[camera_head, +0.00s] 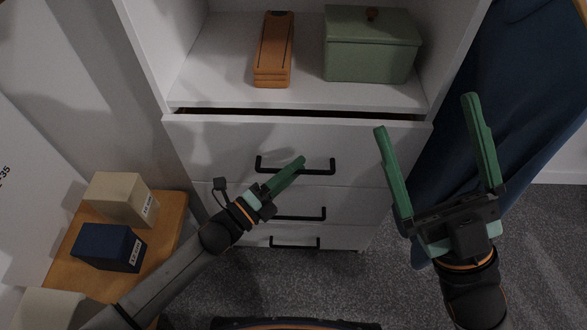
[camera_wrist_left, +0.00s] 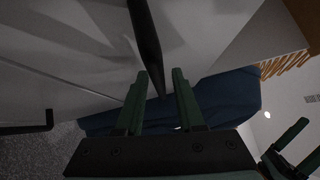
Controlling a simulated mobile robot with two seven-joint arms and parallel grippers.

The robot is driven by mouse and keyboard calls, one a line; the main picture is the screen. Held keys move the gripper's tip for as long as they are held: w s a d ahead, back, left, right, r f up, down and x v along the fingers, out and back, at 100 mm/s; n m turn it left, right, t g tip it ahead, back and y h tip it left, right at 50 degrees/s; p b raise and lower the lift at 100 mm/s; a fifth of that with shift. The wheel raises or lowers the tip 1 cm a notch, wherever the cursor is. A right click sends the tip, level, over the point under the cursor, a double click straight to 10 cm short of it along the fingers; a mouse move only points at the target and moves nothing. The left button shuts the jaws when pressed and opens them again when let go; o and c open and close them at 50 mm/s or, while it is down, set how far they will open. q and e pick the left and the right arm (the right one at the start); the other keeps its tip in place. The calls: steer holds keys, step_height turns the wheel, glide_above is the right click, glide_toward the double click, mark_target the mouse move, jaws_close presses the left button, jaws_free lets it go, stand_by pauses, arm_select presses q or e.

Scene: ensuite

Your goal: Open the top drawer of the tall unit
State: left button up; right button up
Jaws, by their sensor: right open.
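The tall white unit (camera_head: 190,70) has an open shelf above several drawers with black bar handles. The top drawer (camera_head: 215,140) stands slightly out, with a narrow dark gap along its top edge. My left gripper (camera_head: 298,164) is at this drawer's handle (camera_head: 322,172). In the left wrist view, the handle (camera_wrist_left: 146,30) runs between the fingertips of the left gripper (camera_wrist_left: 160,75). My right gripper (camera_head: 428,112) is wide open and empty, right of the drawer.
An orange case (camera_head: 273,52) and a green lidded box (camera_head: 372,48) stand on the shelf. A beige box (camera_head: 118,200) and a dark blue box (camera_head: 108,248) stand on a wooden surface (camera_head: 170,225) at left. Dark blue fabric (camera_head: 530,80) hangs at right. Grey carpet lies below.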

arm_select(q)
jaws_close()
stand_by(1.2)
